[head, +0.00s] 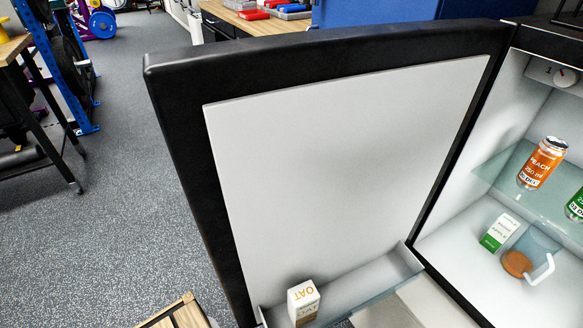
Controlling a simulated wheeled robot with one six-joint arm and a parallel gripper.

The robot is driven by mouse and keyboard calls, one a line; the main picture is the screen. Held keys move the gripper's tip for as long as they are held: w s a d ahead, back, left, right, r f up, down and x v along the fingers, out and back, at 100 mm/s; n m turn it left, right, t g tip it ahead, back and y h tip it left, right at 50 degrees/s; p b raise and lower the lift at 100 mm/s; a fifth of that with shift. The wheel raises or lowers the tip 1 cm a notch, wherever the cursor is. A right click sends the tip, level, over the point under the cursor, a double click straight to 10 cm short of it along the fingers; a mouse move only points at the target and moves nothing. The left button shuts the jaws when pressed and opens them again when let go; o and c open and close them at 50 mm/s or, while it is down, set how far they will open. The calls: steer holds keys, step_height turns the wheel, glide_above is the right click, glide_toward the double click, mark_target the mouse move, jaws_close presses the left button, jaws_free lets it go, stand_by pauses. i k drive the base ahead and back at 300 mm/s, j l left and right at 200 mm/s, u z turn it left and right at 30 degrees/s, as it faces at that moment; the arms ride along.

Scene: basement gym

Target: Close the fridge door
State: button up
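The fridge door (345,140) stands wide open, with its white inner panel facing me and a black frame around it. Its hinge side meets the fridge body (470,130) at the right. A small OAT carton (303,300) stands in the door's bottom shelf. Inside the fridge, an orange peach can (541,163) and a partly cut-off green can (575,205) stand on a glass shelf. Below are an apple carton (499,232) and a clear jug (530,255) with a brownish content and white handle. My gripper is not in view.
Grey speckled floor (120,190) is open to the left of the door. A blue rack (60,90) with weights and a wooden-topped table (15,50) stand at the far left. A workbench (250,24) is behind the door. A wooden crate-like object (172,315) is at the bottom edge.

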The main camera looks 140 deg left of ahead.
mark_target(319, 155)
steer(key=k+u, duration=0.8)
steer(key=k, duration=0.15)
steer(key=k+j+u, duration=0.25)
steer(key=k+u, duration=0.35)
steer(key=u, duration=0.15)
steer(key=k+u, duration=0.15)
steer(key=u, duration=0.2)
steer(key=k+j+u, duration=0.1)
steer(key=u, duration=0.25)
steer(key=k+j+z, duration=0.2)
steer(key=k+z, duration=0.15)
steer(key=k+j+z, duration=0.1)
steer(key=k+z, duration=0.2)
steer(key=i, duration=0.45)
